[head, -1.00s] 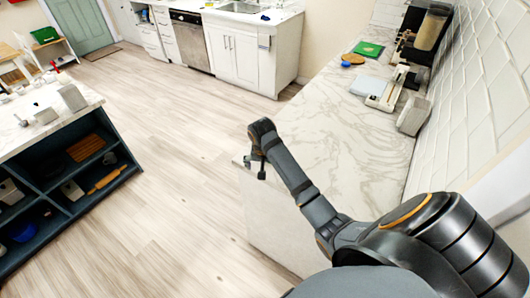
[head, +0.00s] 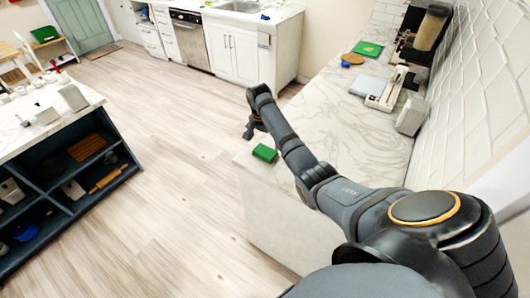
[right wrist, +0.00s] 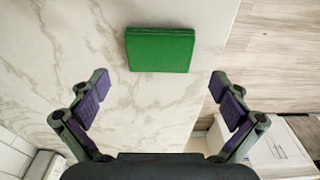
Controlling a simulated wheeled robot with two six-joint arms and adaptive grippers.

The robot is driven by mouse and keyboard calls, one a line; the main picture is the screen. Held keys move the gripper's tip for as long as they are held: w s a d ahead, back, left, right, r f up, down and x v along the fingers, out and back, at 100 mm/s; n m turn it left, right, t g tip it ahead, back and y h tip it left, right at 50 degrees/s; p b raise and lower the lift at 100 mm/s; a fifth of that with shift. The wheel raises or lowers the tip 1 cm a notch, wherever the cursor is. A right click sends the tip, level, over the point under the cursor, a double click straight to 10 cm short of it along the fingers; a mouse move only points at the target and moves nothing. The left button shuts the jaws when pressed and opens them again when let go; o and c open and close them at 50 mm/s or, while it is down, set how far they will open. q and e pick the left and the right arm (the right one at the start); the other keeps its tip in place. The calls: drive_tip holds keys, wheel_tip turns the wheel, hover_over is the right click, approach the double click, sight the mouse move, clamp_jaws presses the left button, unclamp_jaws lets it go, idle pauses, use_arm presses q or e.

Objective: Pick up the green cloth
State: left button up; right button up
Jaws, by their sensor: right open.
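The green cloth (head: 264,153) is a small folded green block lying flat on the near left corner of the marble counter in the head view. It also shows in the right wrist view (right wrist: 160,50), at top centre. My right gripper (head: 251,130) is above and just beyond the cloth in the head view, pointing down. In the right wrist view its two fingers (right wrist: 159,80) are wide apart, with the cloth ahead of and between their tips, not touched. My left gripper is not in view.
The marble counter (head: 340,135) runs along the tiled wall. Farther along it are a grey-white appliance (head: 386,92), a green flat item (head: 368,49) and a coffee machine (head: 425,35). A dark shelf island (head: 72,200) stands at left. The floor between is clear.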

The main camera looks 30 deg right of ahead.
sight(265, 151)
drive_tip(key=shift+f, duration=0.2)
wheel_tip(265, 151, down, 4)
drive_tip(key=shift+d+p, duration=0.15)
drive_tip(key=shift+p, duration=0.7)
drive_tip(key=shift+f, duration=0.4)
drive_tip(key=c, duration=0.9)
